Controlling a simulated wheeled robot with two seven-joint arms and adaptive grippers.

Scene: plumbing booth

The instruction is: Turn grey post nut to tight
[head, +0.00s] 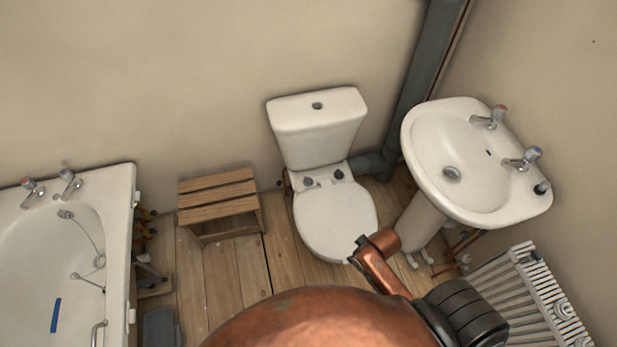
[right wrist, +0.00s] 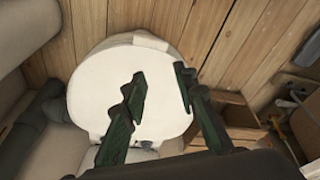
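The white toilet (head: 336,220) stands against the back wall with its lid down. Two small dark grey knobs, a left one (head: 308,182) and a right one (head: 339,174), stand at the back of the seat by the cistern. I cannot tell which is the grey post nut or how tight it is. In the right wrist view my right gripper (right wrist: 159,75) has its dark green fingers apart and empty, over the white lid (right wrist: 100,85). A small grey part (right wrist: 146,145) shows low between the fingers, partly hidden. My left gripper is in neither view.
A wooden stool (head: 217,190) stands left of the toilet, with a bath (head: 125,230) farther left. A basin (head: 425,150) and a white radiator (head: 515,290) are on the right. A thick grey pipe (head: 418,70) runs up the corner.

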